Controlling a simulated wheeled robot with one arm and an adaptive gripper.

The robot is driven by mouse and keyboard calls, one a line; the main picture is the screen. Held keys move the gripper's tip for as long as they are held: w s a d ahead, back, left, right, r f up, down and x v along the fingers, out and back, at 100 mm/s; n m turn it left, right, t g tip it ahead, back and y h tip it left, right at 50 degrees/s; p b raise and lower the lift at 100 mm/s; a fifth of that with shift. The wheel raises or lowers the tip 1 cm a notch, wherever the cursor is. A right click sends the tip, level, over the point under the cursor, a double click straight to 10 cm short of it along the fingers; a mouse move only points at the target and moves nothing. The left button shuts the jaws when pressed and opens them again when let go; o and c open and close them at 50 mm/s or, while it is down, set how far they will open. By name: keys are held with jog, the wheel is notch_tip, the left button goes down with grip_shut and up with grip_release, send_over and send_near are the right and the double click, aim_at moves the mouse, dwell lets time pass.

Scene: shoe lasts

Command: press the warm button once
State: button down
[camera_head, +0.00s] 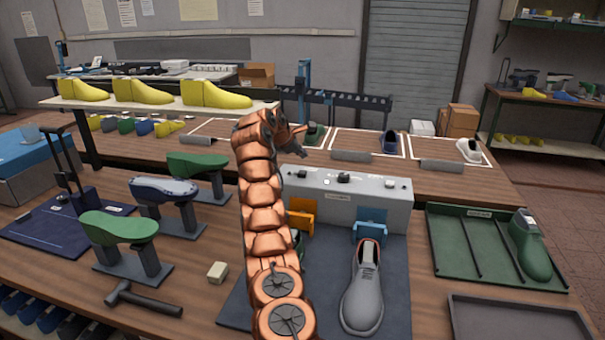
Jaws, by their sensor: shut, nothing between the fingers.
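A long light grey control box (372,200) stands on the workbench, with small dark knobs or buttons (343,178) along its top. A label shows on its front, but it is too small to read, and I cannot tell which control is the warm button. My copper arm rises in front of the box and hides its left end. My gripper (301,152) is shut and empty, angled down to the right above and behind the left part of the box. It appears apart from the controls, though its height is hard to judge.
An orange clamp (301,215) and a blue clamp (369,226) stand before the box, with a grey shoe (364,290) below the blue one. A green tray (455,262) lies right. Green lasts on stands (118,227) and a hammer (142,298) are left. Yellow lasts (143,92) line a raised shelf.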

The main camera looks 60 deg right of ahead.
aim_at(301, 173)
jog(key=shift+f, duration=0.6)
notch_tip(301, 173, down, 3)
jog(key=b, duration=0.2)
jog(key=shift+r+b, duration=0.15)
jog(key=shift+b, duration=0.15)
jog(key=shift+f+b, duration=1.1)
jog(key=shift+b, duration=1)
dwell(1.5)
jog(key=shift+r, duration=1)
jog(key=shift+r+p, duration=0.1)
jog(key=shift+p, duration=0.2)
